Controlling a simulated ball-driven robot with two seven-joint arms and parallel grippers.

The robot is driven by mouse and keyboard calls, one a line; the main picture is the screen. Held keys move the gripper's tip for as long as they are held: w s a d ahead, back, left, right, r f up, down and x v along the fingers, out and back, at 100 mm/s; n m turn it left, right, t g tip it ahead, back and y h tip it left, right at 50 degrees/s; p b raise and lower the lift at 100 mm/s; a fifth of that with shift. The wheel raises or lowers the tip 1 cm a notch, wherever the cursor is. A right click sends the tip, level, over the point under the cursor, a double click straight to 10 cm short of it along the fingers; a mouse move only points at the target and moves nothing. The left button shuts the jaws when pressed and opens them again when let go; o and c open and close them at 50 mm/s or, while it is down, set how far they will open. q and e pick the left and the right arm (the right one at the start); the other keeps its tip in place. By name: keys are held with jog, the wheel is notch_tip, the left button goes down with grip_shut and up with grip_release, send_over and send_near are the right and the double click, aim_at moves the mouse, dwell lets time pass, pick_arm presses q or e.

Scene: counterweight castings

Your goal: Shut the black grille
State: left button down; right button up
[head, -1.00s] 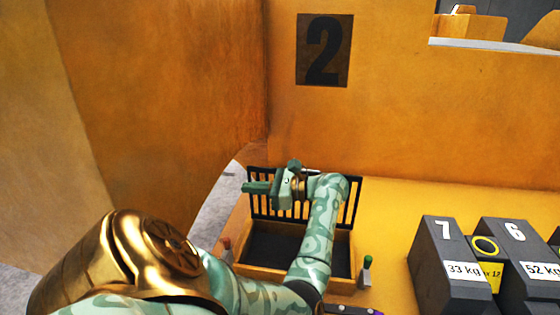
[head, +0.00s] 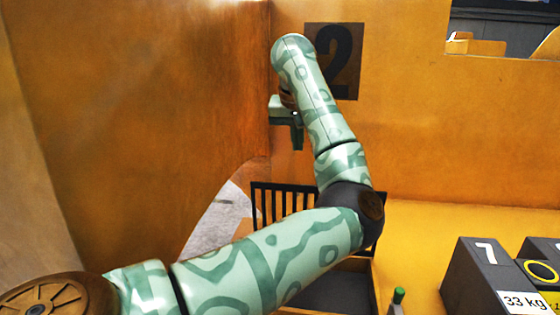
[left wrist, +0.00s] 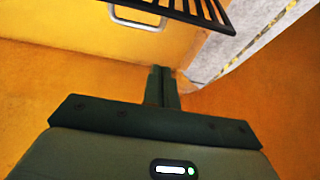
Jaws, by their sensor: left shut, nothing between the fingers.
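The black grille (head: 285,203) stands upright, open, at the back edge of a box with a dark inside (head: 335,290). My left forearm hides the grille's right part and much of the box. My left gripper (head: 298,143) is shut and empty, above the grille and apart from it, in front of the orange back wall. In the left wrist view the shut fingers (left wrist: 163,75) point toward the yellow surface, and part of the grille (left wrist: 195,10) shows at the top. My right gripper is not in view.
A black casting marked 7 (head: 480,275) stands at the lower right, another beside it. A green-topped peg (head: 397,297) is at the box's right. Orange walls rise behind and left, with a panel marked 2 (head: 345,60). A pale handle (left wrist: 138,18) shows in the wrist view.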

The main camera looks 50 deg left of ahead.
pick_arm(q)
jog(key=x, duration=0.3)
jog(key=b+x, duration=0.1)
jog(key=x, duration=0.2)
jog(key=b+x, duration=0.1)
jog(key=x, duration=0.2)
jog(key=shift+s+d+f, duration=0.15)
jog(key=shift+s+d, duration=0.05)
jog(key=shift+s, duration=0.05)
jog(key=s+d, duration=0.1)
jog(key=s+d+p, duration=0.1)
jog(key=shift+s+f, duration=0.15)
jog(key=shift+s, duration=0.1)
jog(key=shift+s, duration=0.1)
